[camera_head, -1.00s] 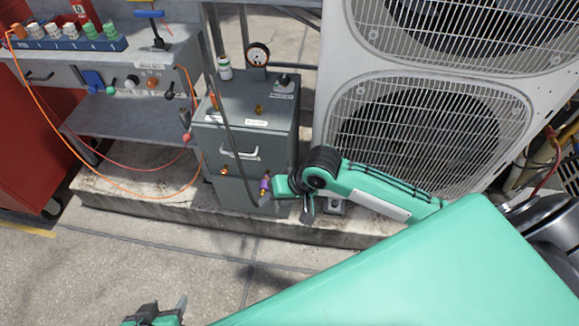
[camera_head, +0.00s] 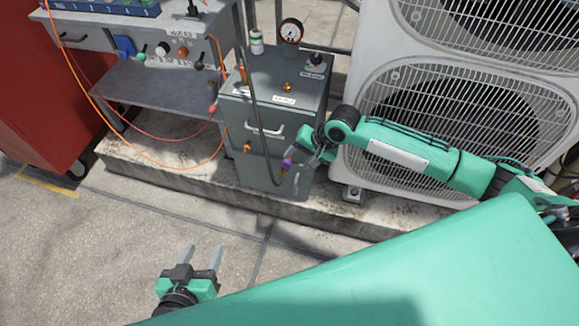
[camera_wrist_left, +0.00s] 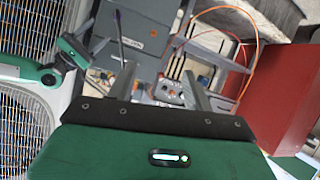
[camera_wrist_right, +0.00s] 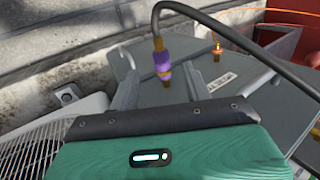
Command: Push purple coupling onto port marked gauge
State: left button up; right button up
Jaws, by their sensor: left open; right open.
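The purple coupling (camera_head: 287,164) is at the end of a dark hose, low on the front of the grey cabinet (camera_head: 258,175). In the right wrist view the coupling (camera_wrist_right: 163,61) has brass at its ends. My right gripper (camera_head: 298,168) is open at the coupling, with one finger on each side in its wrist view; I cannot tell if they touch it. A brass port (camera_head: 246,147) is on the cabinet front, left of the coupling, and another brass fitting (camera_head: 288,86) is on top. My left gripper (camera_head: 202,252) is open and empty over the floor.
A pressure gauge (camera_head: 291,31) and a small bottle (camera_head: 256,42) stand on top of the cabinet. A large condenser unit (camera_head: 455,110) is at the right. A grey bench (camera_head: 165,88) with an orange hose and a red cabinet (camera_head: 35,90) are at the left. The front floor is clear.

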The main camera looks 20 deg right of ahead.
aim_at(287, 167)
jog(key=b+x, duration=0.1)
jog(key=x, duration=0.3)
jog(key=shift+f, duration=0.2)
jog(key=shift+b+x, duration=0.3)
jog(key=shift+x, duration=0.8)
jog(key=shift+a+f, duration=0.1)
jog(key=shift+a, duration=0.05)
pick_arm(q)
jog(key=r+t, duration=0.1)
jog(key=w+r+t, duration=0.1)
jog(key=w+d+r+t+h, duration=0.1)
jog(key=r, duration=0.1)
jog(key=shift+t, duration=0.4)
pick_arm(e)
grip_shut()
